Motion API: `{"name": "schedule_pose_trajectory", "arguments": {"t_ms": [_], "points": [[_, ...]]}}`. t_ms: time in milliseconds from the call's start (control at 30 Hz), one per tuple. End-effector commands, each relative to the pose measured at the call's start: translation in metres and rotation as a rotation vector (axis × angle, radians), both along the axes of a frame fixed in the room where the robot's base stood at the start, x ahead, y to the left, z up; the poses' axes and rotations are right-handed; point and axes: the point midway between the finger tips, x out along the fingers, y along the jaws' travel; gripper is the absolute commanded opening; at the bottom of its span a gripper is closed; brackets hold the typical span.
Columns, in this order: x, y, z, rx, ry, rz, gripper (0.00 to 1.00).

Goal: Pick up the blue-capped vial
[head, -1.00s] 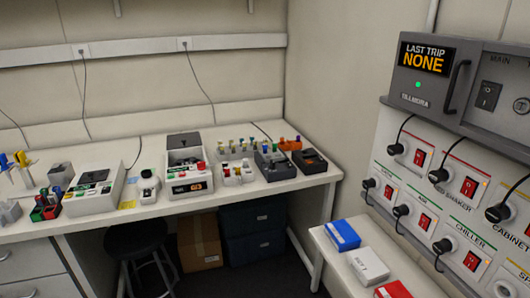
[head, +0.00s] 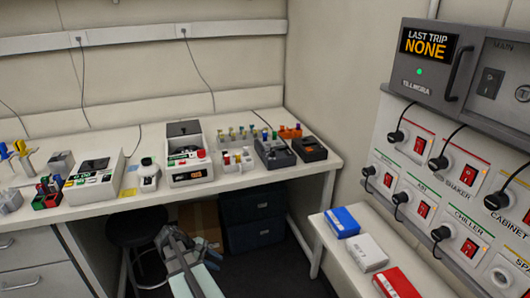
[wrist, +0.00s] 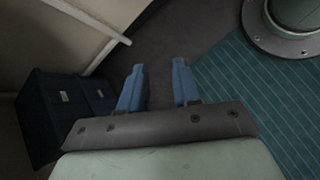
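Several small vials with coloured caps (head: 240,133) stand in a row at the back right of the bench, too small for me to tell surely which cap is blue. A small holder (head: 47,192) at the bench's left has red, green and blue tops. My gripper (head: 183,243) is low in front of the bench, below the bench top and well apart from the vials. In the wrist view my gripper's two blue fingers (wrist: 158,75) stand apart with nothing between them. No vial shows in the wrist view.
White instruments (head: 190,172) and dark blocks (head: 273,150) stand along the bench. A stool (head: 137,225) and dark boxes (head: 265,205) are below. A side shelf holds blue (head: 342,222), white and red boxes. A switch panel (head: 450,165) with plugs is at right.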

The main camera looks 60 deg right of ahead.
Motion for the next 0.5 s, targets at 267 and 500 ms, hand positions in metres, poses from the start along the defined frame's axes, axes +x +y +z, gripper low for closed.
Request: {"name": "schedule_pose_trajectory", "arguments": {"t_ms": [267, 500], "points": [[-0.021, -0.096, 0.102, -0.088, 0.09, -0.06, 0.32], [-0.054, -0.16, 0.189, -0.141, 0.163, -0.142, 0.32]]}}
